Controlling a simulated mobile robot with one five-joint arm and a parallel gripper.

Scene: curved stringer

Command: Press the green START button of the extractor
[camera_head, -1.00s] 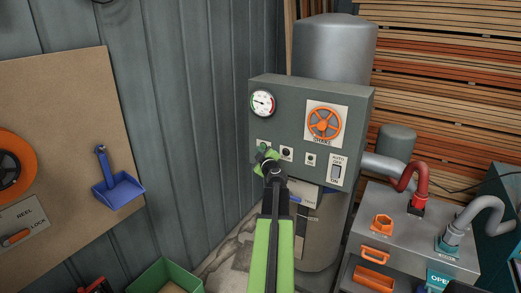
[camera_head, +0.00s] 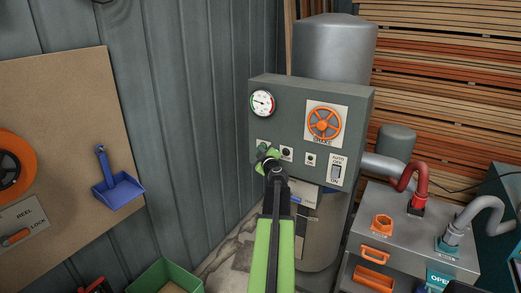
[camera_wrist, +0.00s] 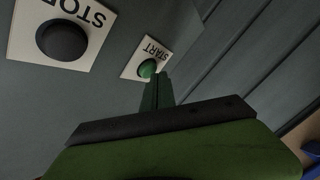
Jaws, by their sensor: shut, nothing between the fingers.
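The extractor's grey control panel (camera_head: 290,115) stands against the metal wall. Its green START button (camera_wrist: 147,68) sits on a white label in the wrist view, upside down there. My gripper (camera_wrist: 158,80) is shut and empty, its tip at the lower edge of the button in the wrist view. Whether it touches the button cannot be told. In the head view my gripper (camera_head: 264,152) covers much of the START plate (camera_head: 263,143). The black STOP button (camera_wrist: 62,40) is beside START, and in the head view (camera_head: 287,153) it is just right of my gripper.
The panel also carries a gauge (camera_head: 262,103), an orange wheel (camera_head: 324,123) and an AUTO/OFF/ON switch (camera_head: 336,173). A grey tank (camera_head: 333,50) stands behind. A metal box with hoses (camera_head: 400,215) is at right. A green bin (camera_head: 168,277) lies low at left.

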